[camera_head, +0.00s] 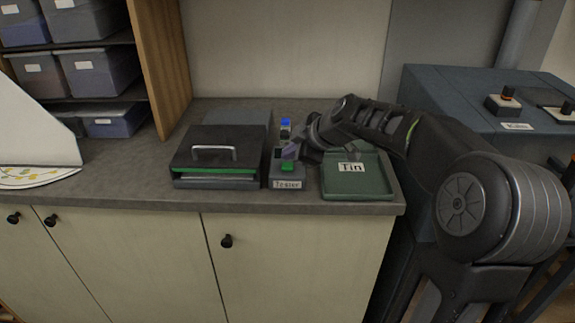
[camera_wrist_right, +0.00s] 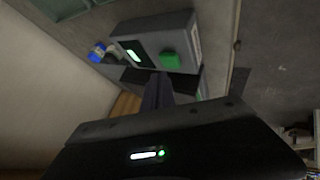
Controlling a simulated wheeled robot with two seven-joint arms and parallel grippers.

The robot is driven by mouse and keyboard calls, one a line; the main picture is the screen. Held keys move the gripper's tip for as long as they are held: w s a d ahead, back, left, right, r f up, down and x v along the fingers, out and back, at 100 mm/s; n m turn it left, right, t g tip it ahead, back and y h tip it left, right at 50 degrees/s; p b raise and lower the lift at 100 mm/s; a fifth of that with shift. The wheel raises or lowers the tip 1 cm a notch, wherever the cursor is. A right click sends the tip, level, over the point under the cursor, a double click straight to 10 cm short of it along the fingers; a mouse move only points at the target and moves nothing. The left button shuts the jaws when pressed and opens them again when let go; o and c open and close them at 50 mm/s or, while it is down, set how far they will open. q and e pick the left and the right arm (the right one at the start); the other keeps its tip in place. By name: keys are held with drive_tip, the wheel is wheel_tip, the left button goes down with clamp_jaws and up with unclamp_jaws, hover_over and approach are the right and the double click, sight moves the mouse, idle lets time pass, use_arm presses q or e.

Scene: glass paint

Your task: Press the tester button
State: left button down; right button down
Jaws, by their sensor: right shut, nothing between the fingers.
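The tester (camera_head: 287,183) is a small grey box with a label on its front, standing on the counter between a dark lidded case and the green tin. Its green button (camera_head: 288,167) is on the top near the front. In the right wrist view the tester (camera_wrist_right: 180,28) shows with its green button (camera_wrist_right: 169,61) and a lit green-white window (camera_wrist_right: 133,55). My right gripper (camera_head: 292,152) is shut and empty, close above and behind the button. Its dark fingers (camera_wrist_right: 158,78) appear just beside the button; I cannot tell whether they touch the tester. My left gripper is not in view.
The dark case (camera_head: 215,160) with a metal handle sits left of the tester. The green tin tray (camera_head: 357,185) is on the right, under my right arm. A small blue-topped item (camera_head: 285,126) stands behind. The counter's left part (camera_head: 120,185) is mostly clear.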

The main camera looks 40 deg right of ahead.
sight(290, 167)
idle(0.8)
drive_tip(key=shift+f+b, duration=0.45)
drive_tip(key=shift+b, duration=0.4)
drive_tip(key=shift+f+b, duration=0.55)
drive_tip(key=shift+b, duration=0.15)
idle(0.5)
drive_tip(key=shift+r, duration=0.15)
drive_tip(key=shift+r+p, duration=0.35)
drive_tip(key=shift+r, duration=0.45)
drive_tip(key=shift+r, duration=0.1)
drive_tip(key=shift+r+p, duration=1.3)
drive_tip(key=shift+r, duration=1.15)
drive_tip(key=shift+f, duration=0.1)
